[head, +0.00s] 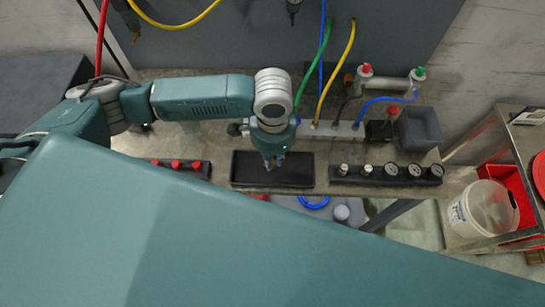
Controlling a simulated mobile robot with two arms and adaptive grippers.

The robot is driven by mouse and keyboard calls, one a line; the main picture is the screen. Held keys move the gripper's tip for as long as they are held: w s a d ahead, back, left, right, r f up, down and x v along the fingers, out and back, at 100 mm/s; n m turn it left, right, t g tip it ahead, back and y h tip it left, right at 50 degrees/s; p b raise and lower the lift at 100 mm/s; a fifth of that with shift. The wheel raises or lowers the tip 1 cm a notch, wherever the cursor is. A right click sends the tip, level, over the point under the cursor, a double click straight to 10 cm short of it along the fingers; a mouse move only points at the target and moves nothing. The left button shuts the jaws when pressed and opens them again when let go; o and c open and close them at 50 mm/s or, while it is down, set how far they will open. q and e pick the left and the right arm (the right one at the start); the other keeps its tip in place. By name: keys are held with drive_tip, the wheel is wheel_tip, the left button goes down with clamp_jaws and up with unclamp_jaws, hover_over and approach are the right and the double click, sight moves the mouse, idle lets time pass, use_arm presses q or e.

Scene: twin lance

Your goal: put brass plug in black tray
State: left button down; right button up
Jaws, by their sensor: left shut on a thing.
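My left gripper (273,162) points down over the black tray (300,182), a shallow rectangular tray at the middle of the bench. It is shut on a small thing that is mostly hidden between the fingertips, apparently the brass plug. I cannot tell whether that thing touches the tray floor. The rest of the tray looks empty. My right gripper is not in view.
A black rack (380,180) right of the tray holds brass fittings and gauges. A rack with red-topped pieces (175,164) stands left. Hoses and a grey bin (419,128) are behind. A white bucket (484,209) stands far right.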

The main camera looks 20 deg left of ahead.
sight(273, 162)
use_arm(q)
drive_tip(key=shift+f, duration=0.35)
drive_tip(key=shift+f, duration=0.1)
drive_tip(key=c, duration=1.7)
unclamp_jaws()
drive_tip(key=shift+c, duration=0.2)
wheel_tip(273, 162, up, 12)
drive_tip(key=b, duration=0.2)
drive_tip(key=shift+b, duration=0.3)
